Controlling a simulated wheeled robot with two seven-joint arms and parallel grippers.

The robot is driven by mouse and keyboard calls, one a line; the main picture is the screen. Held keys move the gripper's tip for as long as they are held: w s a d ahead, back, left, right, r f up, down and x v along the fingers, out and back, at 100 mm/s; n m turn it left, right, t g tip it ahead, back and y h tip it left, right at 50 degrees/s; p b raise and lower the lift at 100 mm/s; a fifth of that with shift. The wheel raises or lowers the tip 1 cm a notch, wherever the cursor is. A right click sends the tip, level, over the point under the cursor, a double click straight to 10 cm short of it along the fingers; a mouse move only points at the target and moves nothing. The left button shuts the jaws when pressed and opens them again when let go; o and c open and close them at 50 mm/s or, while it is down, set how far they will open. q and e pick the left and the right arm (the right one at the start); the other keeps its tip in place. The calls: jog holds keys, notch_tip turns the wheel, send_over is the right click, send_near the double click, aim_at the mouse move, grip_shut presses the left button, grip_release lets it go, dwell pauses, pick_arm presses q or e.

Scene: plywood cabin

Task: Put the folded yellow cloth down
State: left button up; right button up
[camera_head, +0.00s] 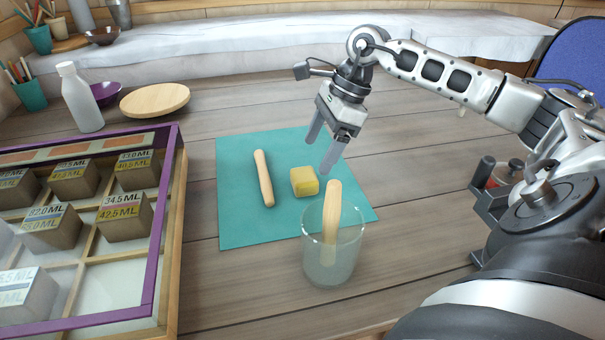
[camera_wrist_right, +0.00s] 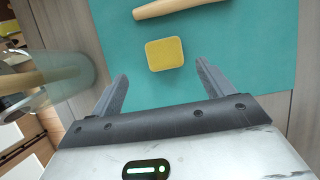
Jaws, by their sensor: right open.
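The folded yellow cloth (camera_head: 304,181) is a small thick yellow block lying on a teal mat (camera_head: 240,222). It also shows in the right wrist view (camera_wrist_right: 165,54), resting flat on the mat. My right gripper (camera_head: 322,148) is open and empty, above the mat at the cloth's upper right. In the right wrist view its fingers (camera_wrist_right: 165,92) are spread apart, and the cloth lies beyond the tips, between their lines and apart from both. My left gripper is not in view.
A wooden rod (camera_head: 263,178) lies on the mat left of the cloth. A clear glass (camera_head: 320,262) holding another wooden rod (camera_head: 333,205) stands at the mat's front edge. A purple-rimmed compartment box (camera_head: 160,230) with labelled blocks is at left. Table at right of the mat is clear.

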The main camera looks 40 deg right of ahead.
aim_at(303, 174)
jog(key=shift+w+x, duration=0.15)
jog(key=shift+x, duration=1.85)
jog(key=shift+w+x, duration=0.1)
jog(key=shift+x, duration=1.85)
jog(key=shift+d, duration=0.2)
jog(key=c, duration=1.1)
jog(key=shift+r, duration=0.45)
notch_tip(303, 174, up, 2)
jog(key=shift+r, duration=0.2)
jog(key=s+a+r, duration=0.5)
jog(key=a+r, duration=0.1)
jog(key=a, duration=0.1)
jog(key=s+a+r, duration=0.3)
jog(key=a, duration=0.1)
jog(key=shift+s+r, duration=0.35)
jog(key=shift+r, duration=0.05)
